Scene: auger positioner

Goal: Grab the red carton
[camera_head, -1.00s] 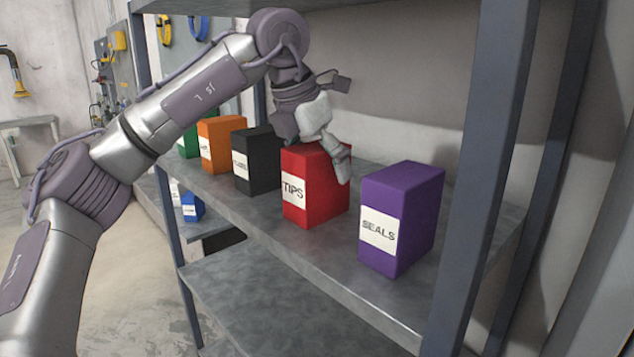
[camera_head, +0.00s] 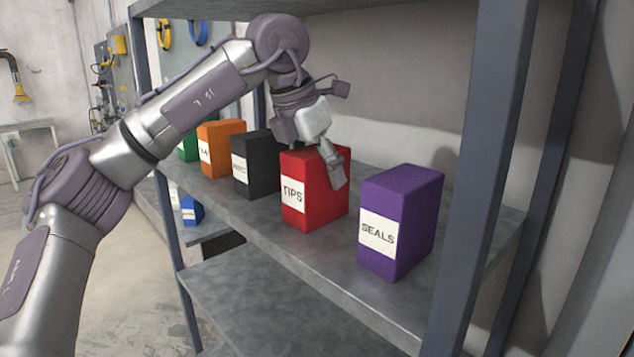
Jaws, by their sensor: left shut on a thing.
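The red carton (camera_head: 305,205), with a white label reading TIPS, stands upright on the grey shelf, between a black carton and a purple one. One finger lies against the carton's right side near the upper edge. The other finger is hidden behind the carton and the gripper body. The gripper is shut on the red carton. The carton appears to rest on the shelf; no gap shows under it. My right gripper is not in view.
The purple SEALS carton (camera_head: 400,222) stands close on the right. The black carton (camera_head: 255,163), orange carton (camera_head: 222,147) and green carton (camera_head: 188,147) stand to the left. A blue-grey post (camera_head: 484,165) rises at the right front. An upper shelf (camera_head: 215,7) hangs above my arm.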

